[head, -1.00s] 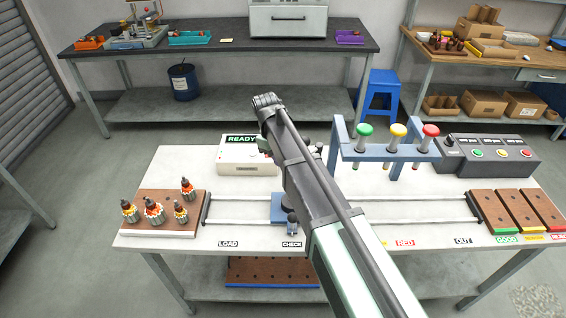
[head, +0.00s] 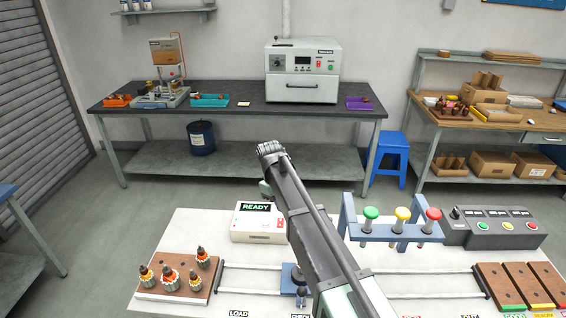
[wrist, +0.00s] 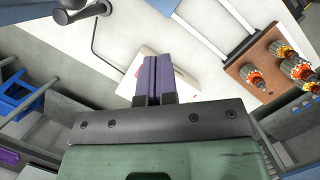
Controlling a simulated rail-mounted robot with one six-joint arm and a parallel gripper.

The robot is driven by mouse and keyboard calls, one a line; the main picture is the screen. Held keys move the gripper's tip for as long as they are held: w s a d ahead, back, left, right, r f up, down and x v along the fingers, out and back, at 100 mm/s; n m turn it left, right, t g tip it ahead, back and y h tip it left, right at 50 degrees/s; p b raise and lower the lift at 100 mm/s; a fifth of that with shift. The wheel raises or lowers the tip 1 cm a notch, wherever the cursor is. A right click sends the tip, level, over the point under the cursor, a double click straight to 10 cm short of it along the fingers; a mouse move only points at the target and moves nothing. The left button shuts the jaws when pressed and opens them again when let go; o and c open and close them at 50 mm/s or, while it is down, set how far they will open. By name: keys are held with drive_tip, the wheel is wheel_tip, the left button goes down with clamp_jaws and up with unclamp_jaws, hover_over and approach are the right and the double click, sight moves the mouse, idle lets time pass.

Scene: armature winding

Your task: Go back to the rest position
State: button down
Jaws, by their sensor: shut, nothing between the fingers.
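My gripper shows in the wrist view with its two purple fingers (wrist: 159,76) pressed together and nothing between them. It is above the white worktable (wrist: 215,55), clear of the armatures. In the head view my arm crosses the middle of the picture and hides most of the gripper. The armatures (head: 170,279) stand upright on a brown board (head: 150,293) at the table's left. The same board (wrist: 262,93) shows at the right of the wrist view. The white box reading READY (head: 257,222) stands behind the rails, partly covered by my arm.
A frame with green, yellow and red knobs (head: 392,232) stands right of my arm, beside a dark control box (head: 492,228). Brown trays (head: 522,285) lie at the right end. A dark bench (head: 240,117) with an oven (head: 302,72) is behind, with open floor between.

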drive_tip(key=s+d+f+m+t+y+b, duration=0.1)
drive_tip(key=s+d+m, duration=0.3)
drive_tip(key=s+d, duration=0.5)
drive_tip(key=s+d+f+m+t+y+b, duration=0.1)
drive_tip(key=s+d+f+m+b, duration=0.2)
drive_tip(key=s+d, duration=0.5)
drive_tip(key=s+f+m, duration=0.1)
drive_tip(key=s, duration=0.5)
drive_tip(key=shift+d+t, duration=0.3)
drive_tip(key=shift+d, duration=0.1)
